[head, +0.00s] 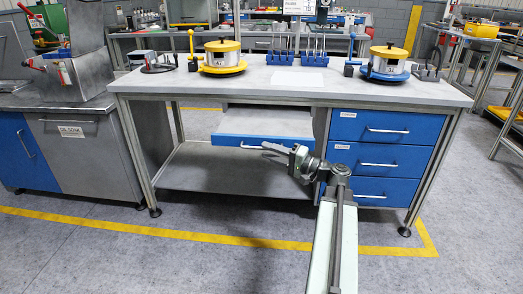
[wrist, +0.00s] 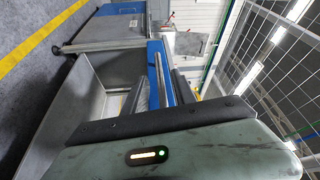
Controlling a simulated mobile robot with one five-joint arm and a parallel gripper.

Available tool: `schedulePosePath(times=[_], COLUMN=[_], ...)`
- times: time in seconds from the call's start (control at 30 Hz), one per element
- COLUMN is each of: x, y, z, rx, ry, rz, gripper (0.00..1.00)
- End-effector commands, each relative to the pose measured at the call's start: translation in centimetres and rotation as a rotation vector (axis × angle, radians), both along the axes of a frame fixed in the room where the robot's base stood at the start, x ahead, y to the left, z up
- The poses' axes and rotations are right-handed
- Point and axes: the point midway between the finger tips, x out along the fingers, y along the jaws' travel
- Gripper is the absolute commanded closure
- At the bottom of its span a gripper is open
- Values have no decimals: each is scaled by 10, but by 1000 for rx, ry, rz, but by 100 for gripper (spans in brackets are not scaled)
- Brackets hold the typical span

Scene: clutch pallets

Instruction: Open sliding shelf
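The sliding shelf (head: 265,122) is a grey board with a blue front (head: 226,139), under the workbench top and left of the drawers. Its grey upper face shows; how far out it stands is unclear. A pale bar handle (head: 249,147) runs along the blue front. My gripper (head: 268,148) is at the right part of this handle. In the wrist view my gripper's two dark fingers (wrist: 162,92) stand apart, with the blue front (wrist: 156,52) and the metal handle (wrist: 160,72) showing between them. Whether the fingers touch the handle is hidden.
Three blue drawers (head: 384,158) are right of the shelf, close to my arm. The workbench top (head: 262,82) carries two yellow-and-metal round assemblies and blue racks. A lower grey board (head: 215,172) lies beneath the shelf. A metal cabinet (head: 75,150) stands left. The floor in front is clear.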

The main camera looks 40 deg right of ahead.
Motion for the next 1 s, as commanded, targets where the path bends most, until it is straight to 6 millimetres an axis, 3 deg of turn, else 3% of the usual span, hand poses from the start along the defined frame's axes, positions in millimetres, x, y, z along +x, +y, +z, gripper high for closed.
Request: schedulePosePath(times=[0.1,0.27,0.8,0.87,0.93,1.0], x=[-21,-36,-37,-29,-13,11], y=[-11,-18,-18,-6,22,70], z=[-3,-3,-3,-3,-3,-3], rx=[0,0,0,0,0,0], ry=[0,0,0,0,0,0], rz=[-3,-1,1,23,78,162], gripper=[67,67,67,67,67,67])
